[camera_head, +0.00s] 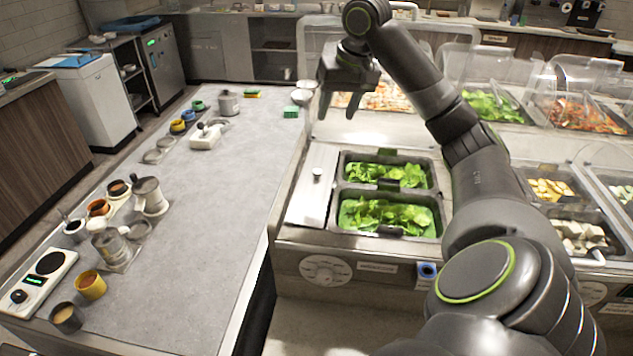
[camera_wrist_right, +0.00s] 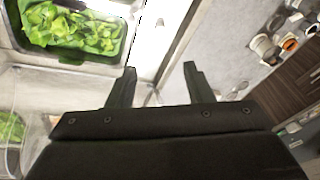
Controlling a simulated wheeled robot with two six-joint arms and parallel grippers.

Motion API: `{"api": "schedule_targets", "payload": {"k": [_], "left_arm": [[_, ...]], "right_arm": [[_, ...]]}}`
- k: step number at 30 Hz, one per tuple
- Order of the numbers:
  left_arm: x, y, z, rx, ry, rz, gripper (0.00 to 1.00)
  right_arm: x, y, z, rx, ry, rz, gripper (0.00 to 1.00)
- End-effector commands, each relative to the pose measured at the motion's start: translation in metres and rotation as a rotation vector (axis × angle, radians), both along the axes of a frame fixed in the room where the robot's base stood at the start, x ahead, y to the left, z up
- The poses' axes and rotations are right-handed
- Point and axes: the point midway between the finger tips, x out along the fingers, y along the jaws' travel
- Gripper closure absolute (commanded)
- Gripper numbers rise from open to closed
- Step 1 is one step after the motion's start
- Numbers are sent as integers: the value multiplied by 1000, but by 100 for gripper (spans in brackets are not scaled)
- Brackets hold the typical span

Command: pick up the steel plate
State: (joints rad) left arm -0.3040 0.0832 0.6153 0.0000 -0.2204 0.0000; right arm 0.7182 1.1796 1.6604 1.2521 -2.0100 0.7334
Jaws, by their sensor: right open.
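A flat pale steel plate (camera_head: 308,205) with a small round knob lies on the counter left of the two lettuce wells. It also shows in the right wrist view as a bright strip (camera_wrist_right: 158,48) beyond the fingertips, partly cut off at the top. I cannot tell the exact height above the plate. My left gripper is not in view.
Two wells of green lettuce (camera_head: 386,215) sit right of the plate. The grey worktop (camera_head: 210,220) on the left is mostly clear, with cups and pots along its left edge.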

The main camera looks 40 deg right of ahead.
Motion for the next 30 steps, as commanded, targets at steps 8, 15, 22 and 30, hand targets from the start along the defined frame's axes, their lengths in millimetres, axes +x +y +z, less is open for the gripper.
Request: {"api": "schedule_targets", "payload": {"k": [8, 15, 22, 30], "left_arm": [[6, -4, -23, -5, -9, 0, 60], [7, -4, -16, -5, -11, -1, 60], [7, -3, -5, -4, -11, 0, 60], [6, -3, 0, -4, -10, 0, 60]], "right_arm": [[3, 1, -28, 2, 0, 1, 53], [16, 2, -69, 4, 6, 0, 53], [29, 4, -113, 4, 4, 0, 53], [35, 4, -134, 2, 1, 1, 53]]}}
